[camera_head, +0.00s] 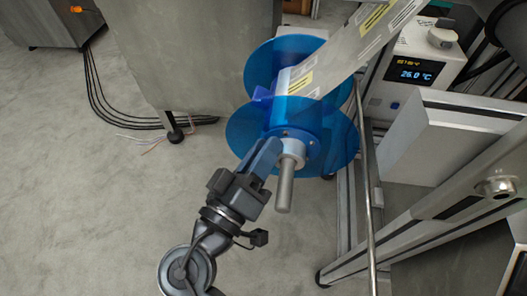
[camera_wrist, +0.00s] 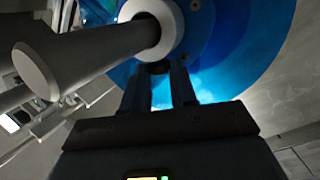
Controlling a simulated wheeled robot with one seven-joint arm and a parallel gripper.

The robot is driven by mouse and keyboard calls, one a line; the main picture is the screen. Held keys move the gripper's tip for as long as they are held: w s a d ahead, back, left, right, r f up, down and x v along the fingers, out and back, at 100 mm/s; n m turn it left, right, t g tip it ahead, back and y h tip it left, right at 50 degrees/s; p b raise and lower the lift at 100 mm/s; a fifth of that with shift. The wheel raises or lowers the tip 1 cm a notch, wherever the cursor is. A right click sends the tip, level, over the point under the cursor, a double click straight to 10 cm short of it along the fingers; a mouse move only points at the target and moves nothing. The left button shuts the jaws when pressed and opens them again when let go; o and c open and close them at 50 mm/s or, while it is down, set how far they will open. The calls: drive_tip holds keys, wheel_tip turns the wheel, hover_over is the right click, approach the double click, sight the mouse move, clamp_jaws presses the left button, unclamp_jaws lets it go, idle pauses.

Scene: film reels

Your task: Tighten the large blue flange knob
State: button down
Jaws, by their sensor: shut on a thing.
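A large blue translucent flange (camera_head: 340,142) faces me on the film reel, with a second blue flange (camera_head: 262,62) behind it. It also fills the top right of the wrist view (camera_wrist: 262,40). A grey shaft (camera_head: 285,188) sticks out from its hub; in the wrist view the shaft (camera_wrist: 85,55) crosses the upper left. My gripper (camera_head: 268,152) reaches the hub beside the shaft. In the wrist view my gripper (camera_wrist: 160,72) is shut on a small dark knob (camera_wrist: 156,66) at the hub's edge. The fingers hide most of the knob, and the head view does not show it.
A film web (camera_head: 350,45) with yellow labels runs up and right from the reel. A metal rail (camera_head: 365,190) and frame stand right of the flange. A device reading 26.0 °C (camera_head: 415,65) stands behind. Bare floor (camera_head: 90,210) lies left.

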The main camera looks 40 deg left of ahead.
idle(0.3)
drive_tip(key=c, duration=0.9)
unclamp_jaws()
drive_tip(key=shift+r, duration=0.1)
drive_tip(key=shift+r+n+g+y+p, duration=0.25)
drive_tip(key=shift+n+g+y+p, duration=0.15)
drive_tip(key=shift+p, duration=0.45)
drive_tip(key=shift+d+r+n+g+y+p, duration=0.15)
drive_tip(key=shift+n+g+y+p, duration=0.35)
drive_tip(key=shift+p, duration=0.6)
drive_tip(key=shift+g+p, duration=0.4)
drive_tip(key=shift+p, duration=0.7)
drive_tip(key=n+g+p, duration=0.1)
drive_tip(key=p, duration=0.3)
drive_tip(key=n+g+y+p, duration=0.1)
drive_tip(key=p, duration=0.3)
drive_tip(key=g+y+p, duration=0.1)
drive_tip(key=p, duration=0.3)
drive_tip(key=shift+w+d+r+n+g+p, duration=0.15)
drive_tip(key=shift+r+n+g+p, duration=0.15)
drive_tip(key=shift+n+p, duration=0.1)
